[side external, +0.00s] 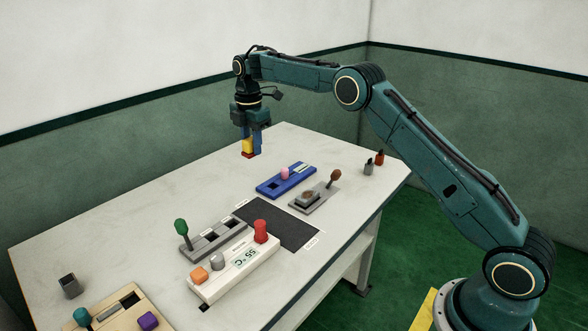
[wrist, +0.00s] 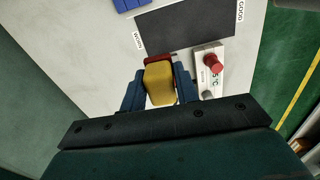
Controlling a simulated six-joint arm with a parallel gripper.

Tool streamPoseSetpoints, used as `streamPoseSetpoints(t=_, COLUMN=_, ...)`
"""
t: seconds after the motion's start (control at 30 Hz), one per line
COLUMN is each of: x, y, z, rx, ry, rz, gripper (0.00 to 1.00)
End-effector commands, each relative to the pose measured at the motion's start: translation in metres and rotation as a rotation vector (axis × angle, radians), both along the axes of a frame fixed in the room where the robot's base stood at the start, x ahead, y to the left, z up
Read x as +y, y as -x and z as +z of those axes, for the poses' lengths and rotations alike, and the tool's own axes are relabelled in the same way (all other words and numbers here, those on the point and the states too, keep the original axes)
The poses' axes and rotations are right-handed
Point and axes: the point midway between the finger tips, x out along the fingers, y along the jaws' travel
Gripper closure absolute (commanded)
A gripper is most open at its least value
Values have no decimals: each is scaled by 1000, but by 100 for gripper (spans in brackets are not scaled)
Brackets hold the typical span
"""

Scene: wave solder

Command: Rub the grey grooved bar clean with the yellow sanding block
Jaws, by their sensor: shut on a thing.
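The yellow sanding block (side external: 247,146) has a red lower face and is held upright between the blue fingers of my gripper (side external: 251,143). In the wrist view the block (wrist: 159,85) sits between the fingers of my gripper (wrist: 160,78), which is shut on it. The block is over the far part of the table; I cannot tell whether its red face touches the top. A long grey bar with dark recesses (side external: 213,239) and a green-knobbed lever lies left of the dark mat, apart from my gripper. I cannot tell for certain that it is the grooved bar.
A dark mat (side external: 268,224) lies mid-table. Beyond it are a blue slotted board (side external: 287,181) and a grey plate (side external: 325,194) with a brown knob. A white box with display (side external: 235,268) stands in front. The far left tabletop is clear.

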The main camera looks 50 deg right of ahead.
Motion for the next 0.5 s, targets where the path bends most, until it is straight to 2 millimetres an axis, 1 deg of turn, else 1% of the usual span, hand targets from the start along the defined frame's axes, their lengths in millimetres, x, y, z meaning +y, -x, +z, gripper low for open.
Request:
streamPoseSetpoints(t=0.17, x=-24, y=6, z=-11, rx=2, ry=0, rz=-4, gripper=88)
streamPoseSetpoints(t=0.27, x=-45, y=13, z=-20, rx=3, ry=0, rz=-6, gripper=88)
streamPoseSetpoints(t=0.37, x=-70, y=23, z=-32, rx=3, ry=0, rz=-6, gripper=88)
streamPoseSetpoints(t=0.5, x=-106, y=42, z=-50, rx=3, ry=-1, rz=-6, gripper=88)
